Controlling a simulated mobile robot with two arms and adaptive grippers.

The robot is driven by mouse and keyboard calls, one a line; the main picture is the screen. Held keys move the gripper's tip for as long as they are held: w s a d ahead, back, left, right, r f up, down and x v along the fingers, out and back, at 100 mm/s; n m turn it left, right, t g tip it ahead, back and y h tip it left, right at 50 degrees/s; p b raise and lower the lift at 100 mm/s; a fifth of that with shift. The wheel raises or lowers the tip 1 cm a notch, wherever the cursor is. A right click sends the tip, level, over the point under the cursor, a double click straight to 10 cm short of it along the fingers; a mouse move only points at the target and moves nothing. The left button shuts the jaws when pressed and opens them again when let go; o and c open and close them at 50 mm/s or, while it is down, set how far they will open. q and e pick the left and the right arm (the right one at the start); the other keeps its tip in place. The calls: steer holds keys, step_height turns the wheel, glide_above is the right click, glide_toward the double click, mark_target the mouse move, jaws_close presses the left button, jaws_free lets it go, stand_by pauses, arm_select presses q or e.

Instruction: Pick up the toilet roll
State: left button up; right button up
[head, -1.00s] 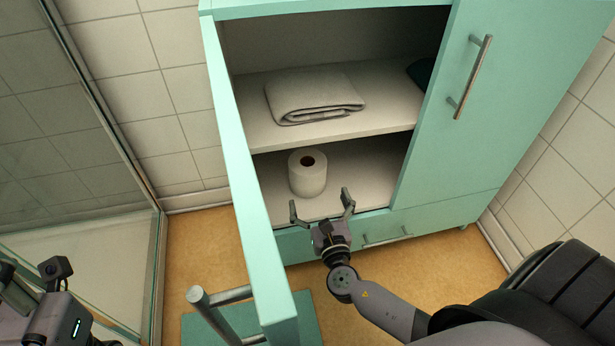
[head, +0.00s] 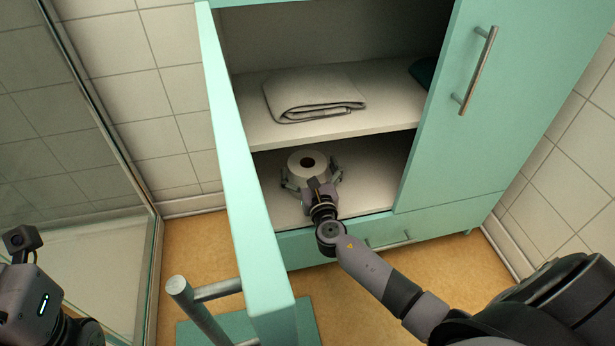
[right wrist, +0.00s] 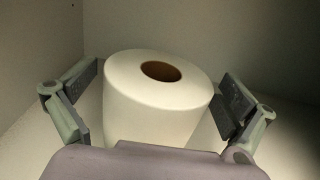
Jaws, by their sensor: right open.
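The white toilet roll (head: 300,165) stands upright on the lower shelf of the open cabinet. It also shows in the right wrist view (right wrist: 150,108), with its brown core facing up. My right gripper (head: 311,177) is open inside the lower compartment, with one finger on each side of the roll. In the right wrist view the fingers (right wrist: 160,102) flank the roll, with a visible gap at least on the left. The front lower part of the roll is hidden by the gripper. My left arm shows at the left edge, but its fingers are not in view.
The open cabinet door (head: 240,170) stands close to the left of my right arm. A folded towel (head: 310,97) lies on the shelf above. The closed right door (head: 455,130) borders the opening. A glass panel (head: 70,130) is at the left.

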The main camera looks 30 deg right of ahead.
steer(key=shift+c, duration=0.5)
steer(key=c, duration=0.9)
steer(key=shift+s+r, duration=0.1)
steer(key=shift+r, duration=0.1)
